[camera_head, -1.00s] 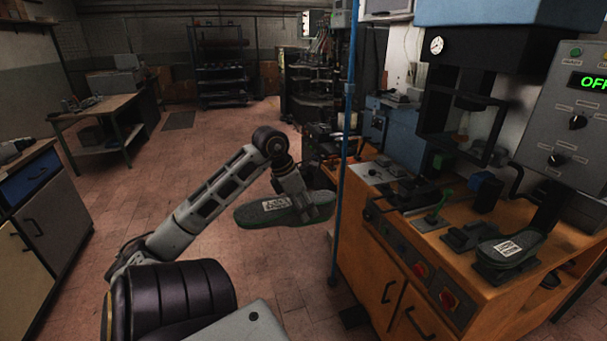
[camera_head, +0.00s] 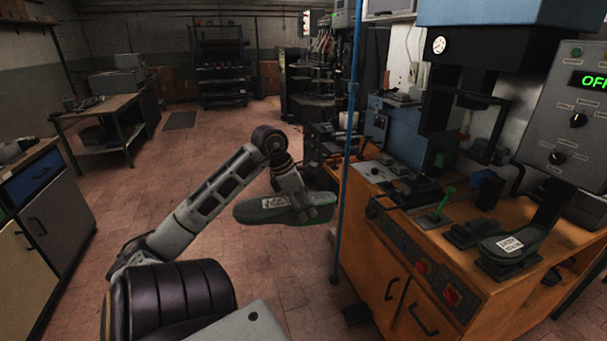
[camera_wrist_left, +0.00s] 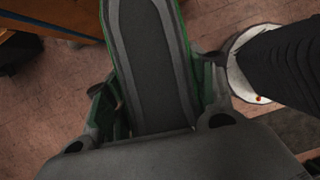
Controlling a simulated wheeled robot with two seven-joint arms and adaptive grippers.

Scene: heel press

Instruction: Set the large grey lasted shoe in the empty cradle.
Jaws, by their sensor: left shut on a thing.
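My left gripper (camera_head: 303,212) is shut on a grey lasted shoe (camera_head: 262,211) with a green edge and a white label. It holds the shoe roughly level in the air, left of the orange bench. In the left wrist view the shoe's dark underside or top (camera_wrist_left: 153,60) runs away between the green-edged fingers (camera_wrist_left: 158,112); I cannot tell which face it is. A dark, low cradle (camera_head: 469,234) on the bench looks empty. Beside it, another labelled grey shoe (camera_head: 513,246) sits on a support. My right gripper is not in view.
A thin blue post (camera_head: 347,150) stands between the held shoe and the bench (camera_head: 385,262). A press (camera_head: 455,110) and a control box reading OFF (camera_head: 575,115) rise at the right.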

